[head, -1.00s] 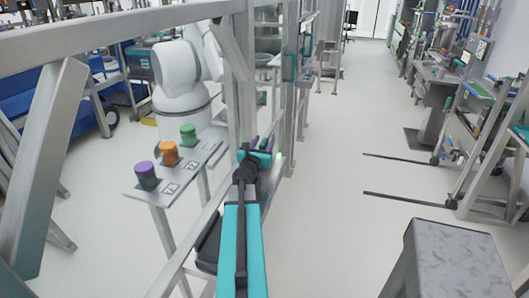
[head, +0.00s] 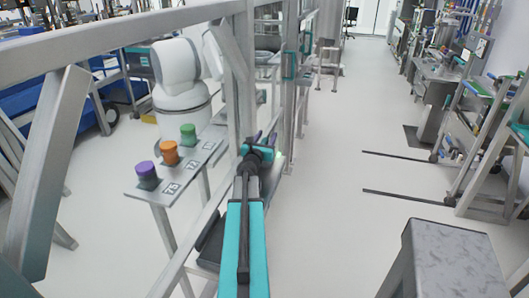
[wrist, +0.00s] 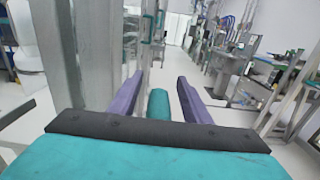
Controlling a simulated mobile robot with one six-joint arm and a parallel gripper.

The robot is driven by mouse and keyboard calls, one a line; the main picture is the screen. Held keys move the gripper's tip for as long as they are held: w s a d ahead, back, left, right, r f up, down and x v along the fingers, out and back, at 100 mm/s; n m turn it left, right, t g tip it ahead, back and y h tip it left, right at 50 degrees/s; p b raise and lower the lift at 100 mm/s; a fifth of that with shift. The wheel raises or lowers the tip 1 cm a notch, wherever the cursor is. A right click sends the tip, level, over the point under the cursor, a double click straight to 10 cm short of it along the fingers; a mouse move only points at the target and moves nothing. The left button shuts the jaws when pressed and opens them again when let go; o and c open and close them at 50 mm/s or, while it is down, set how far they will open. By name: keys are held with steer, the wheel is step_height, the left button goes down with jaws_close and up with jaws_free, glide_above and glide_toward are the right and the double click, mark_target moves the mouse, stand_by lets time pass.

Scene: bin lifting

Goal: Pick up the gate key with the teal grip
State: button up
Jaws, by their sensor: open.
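My gripper (head: 266,137) is at the end of my teal and black arm, beside the metal frame in the middle of the head view. In the wrist view its two purple fingers (wrist: 160,78) are spread apart. A teal cylinder, which looks like the grip of the gate key (wrist: 158,104), shows between the fingers with clear gaps on both sides. Its lower end is hidden behind the black bar of my gripper. I cannot tell how deep it sits between the fingers. In the head view I cannot make the key out apart from my gripper.
A stand (head: 150,193) with purple (head: 147,171), orange (head: 169,152) and green (head: 188,132) knobs is left of my arm. The metal frame (head: 110,42) crosses the left side. A grey block (head: 453,255) stands at the lower right.

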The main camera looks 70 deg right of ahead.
jaws_close()
stand_by(0.4)
step_height(320, 180, up, 10)
steer(key=shift+p, duration=0.45)
stand_by(0.3)
steer(key=shift+r, duration=0.1)
stand_by(0.5)
steer(key=shift+r+p, duration=2.65)
steer(key=shift+r, duration=0.3)
steer(key=shift+f, duration=0.1)
step_height(320, 180, down, 8)
steer(key=b, duration=0.7)
steer(key=shift+r+b, duration=0.25)
steer(key=shift+b, duration=0.1)
